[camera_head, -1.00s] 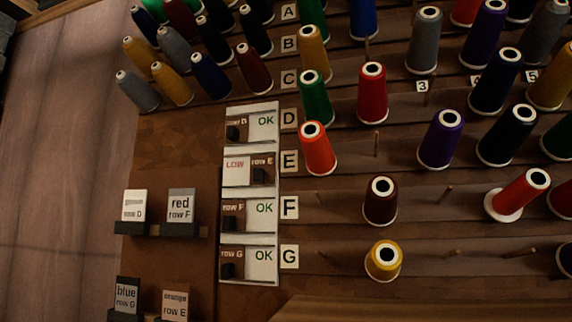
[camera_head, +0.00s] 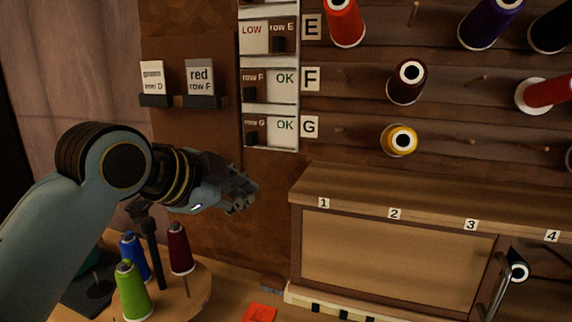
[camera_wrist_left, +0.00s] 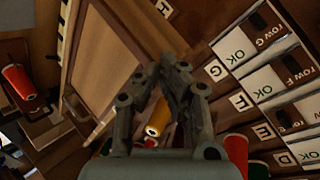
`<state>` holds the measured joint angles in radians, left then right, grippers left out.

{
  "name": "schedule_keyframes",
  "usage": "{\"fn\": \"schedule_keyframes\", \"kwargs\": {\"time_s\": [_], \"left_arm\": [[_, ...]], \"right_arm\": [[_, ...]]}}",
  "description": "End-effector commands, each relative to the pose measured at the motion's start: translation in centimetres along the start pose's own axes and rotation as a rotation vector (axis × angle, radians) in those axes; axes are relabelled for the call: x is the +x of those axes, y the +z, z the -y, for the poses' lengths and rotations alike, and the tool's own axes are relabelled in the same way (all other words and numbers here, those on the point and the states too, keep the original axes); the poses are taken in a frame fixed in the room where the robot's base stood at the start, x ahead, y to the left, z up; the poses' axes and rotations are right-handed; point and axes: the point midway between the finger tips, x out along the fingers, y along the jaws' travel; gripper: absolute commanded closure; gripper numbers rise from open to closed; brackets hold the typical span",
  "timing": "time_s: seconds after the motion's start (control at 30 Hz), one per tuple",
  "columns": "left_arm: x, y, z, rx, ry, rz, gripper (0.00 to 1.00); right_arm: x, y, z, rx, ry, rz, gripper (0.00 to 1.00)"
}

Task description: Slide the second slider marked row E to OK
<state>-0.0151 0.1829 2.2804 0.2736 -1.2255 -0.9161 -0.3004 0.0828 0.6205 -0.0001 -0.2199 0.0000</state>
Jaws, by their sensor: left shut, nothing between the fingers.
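The row E slider (camera_head: 269,37) is in the strip on the wall at the top of the head view. Its black knob (camera_head: 279,44) is at the right end and LOW shows at the left. Below it, the row F slider (camera_head: 269,84) and row G slider (camera_head: 269,125) have knobs at the left and show OK. My left gripper (camera_head: 243,190) is shut and empty, below the strip and apart from it. In the left wrist view its fingers (camera_wrist_left: 174,66) meet, with the slider strip (camera_wrist_left: 270,75) to their right. My right gripper is not in view.
Thread cones on pegs, such as the yellow cone (camera_head: 399,140), stand out right of the strip. A wooden cabinet (camera_head: 400,245) juts out at lower right. A card holder (camera_head: 195,100) is left of the strip. A round stand (camera_head: 195,285) holds cones below my left arm.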

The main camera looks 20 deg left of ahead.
Motion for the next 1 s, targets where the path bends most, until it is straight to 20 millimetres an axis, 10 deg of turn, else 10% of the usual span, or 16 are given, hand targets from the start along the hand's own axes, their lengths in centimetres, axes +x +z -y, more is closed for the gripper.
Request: {"fn": "schedule_keyframes", "kwargs": {"time_s": [0.2,0.4,1.0], "left_arm": [[-0.8,-10.0,12.8,0.459,-0.292,-0.229,1.00],[-2.7,-14.3,18.3,0.666,-0.458,-0.288,1.00],[-3.1,-15.2,18.9,0.703,-0.486,-0.298,1.00]], "right_arm": [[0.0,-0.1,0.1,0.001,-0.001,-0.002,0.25],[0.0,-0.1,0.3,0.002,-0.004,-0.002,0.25],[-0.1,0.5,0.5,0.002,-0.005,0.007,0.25]]}}
